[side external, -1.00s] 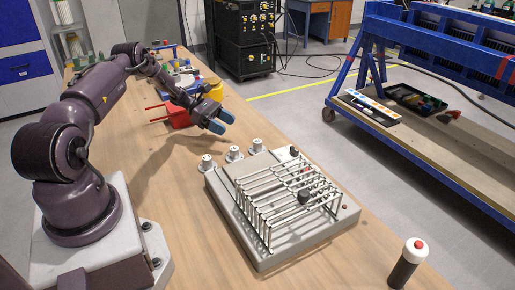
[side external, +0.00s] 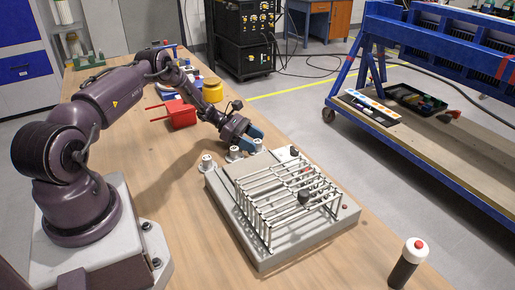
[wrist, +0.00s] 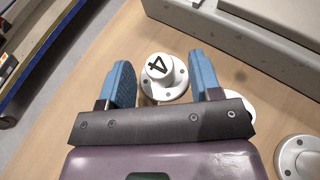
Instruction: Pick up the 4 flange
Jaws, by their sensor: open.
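The 4 flange (wrist: 160,76) is a pale round hub marked with a black 4 on a wider base with bolt holes. It stands upright on the table. In the wrist view it shows between the blue fingers of my gripper (wrist: 162,70), with a gap on each side. In the side view my gripper (side external: 250,142) points down at the rightmost flange (side external: 259,146) in the row beside the jig. My gripper is open and empty. Its height above the table is hard to tell.
Another flange (wrist: 297,158) lies at the lower right of the wrist view, and one is partly hidden behind the right finger. The grey jig (side external: 225,200) with its metal rack stands close by. A red bin (side external: 182,116) and a black cylinder with a red top (side external: 405,268) are farther off.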

